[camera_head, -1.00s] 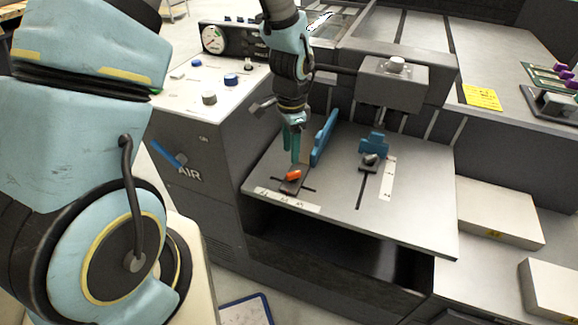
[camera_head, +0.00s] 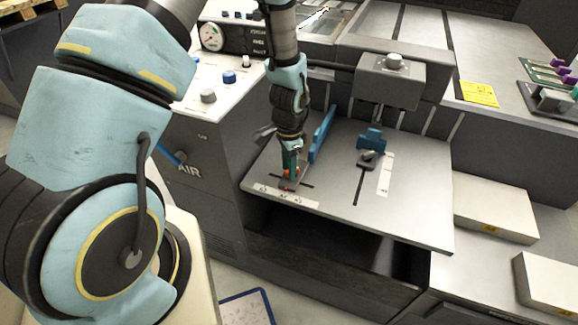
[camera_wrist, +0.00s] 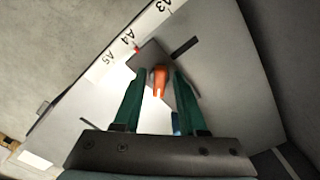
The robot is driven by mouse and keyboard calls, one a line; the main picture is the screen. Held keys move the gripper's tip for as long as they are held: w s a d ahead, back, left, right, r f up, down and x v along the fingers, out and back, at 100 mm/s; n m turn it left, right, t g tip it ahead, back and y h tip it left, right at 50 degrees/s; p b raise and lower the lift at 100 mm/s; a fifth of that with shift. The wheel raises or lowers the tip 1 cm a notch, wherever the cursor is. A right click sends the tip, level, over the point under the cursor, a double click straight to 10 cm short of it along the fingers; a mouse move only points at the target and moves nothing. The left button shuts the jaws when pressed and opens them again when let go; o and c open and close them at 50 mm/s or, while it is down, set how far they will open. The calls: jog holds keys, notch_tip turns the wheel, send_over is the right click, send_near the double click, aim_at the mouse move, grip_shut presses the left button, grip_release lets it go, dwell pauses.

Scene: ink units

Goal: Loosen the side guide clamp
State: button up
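The side guide clamp is a dark plate (camera_wrist: 148,53) with an orange lever (camera_wrist: 159,80), lying on the grey feed board (camera_head: 335,190) near its left front. In the head view my gripper (camera_head: 291,172) points down over the clamp and hides most of the lever. In the wrist view the green fingers of my gripper (camera_wrist: 160,75) are apart, one on each side of the orange lever, with gaps visible. Whether the fingertips touch the plate cannot be told. The blue side guide (camera_head: 322,135) stands upright just right of my gripper.
A second blue guide (camera_head: 371,138) with a dark clamp (camera_head: 367,158) sits to the right on the board. A grey block (camera_head: 390,80) overhangs the back. The control panel (camera_head: 215,85) with knobs and a gauge rises at left. The board's front middle is clear.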

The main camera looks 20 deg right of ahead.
grip_shut()
jog(key=shift+n, duration=0.3)
dwell(0.3)
jog(key=n+b, duration=0.1)
jog(key=n, duration=0.2)
jog(key=shift+s+d+n, duration=0.1)
jog(key=shift+s+n, duration=0.05)
jog(key=shift+n, duration=0.15)
jog(key=n, duration=0.4)
jog(key=shift+s+d+n, duration=0.1)
jog(key=shift+s+n, duration=0.05)
jog(key=shift+n, duration=0.15)
jog(key=n, duration=0.4)
jog(key=shift+s+d+n, duration=0.1)
jog(key=shift+d+n, duration=0.05)
jog(key=shift+n, duration=0.15)
jog(key=shift+d+n, duration=0.2)
jog(key=shift+n, duration=2)
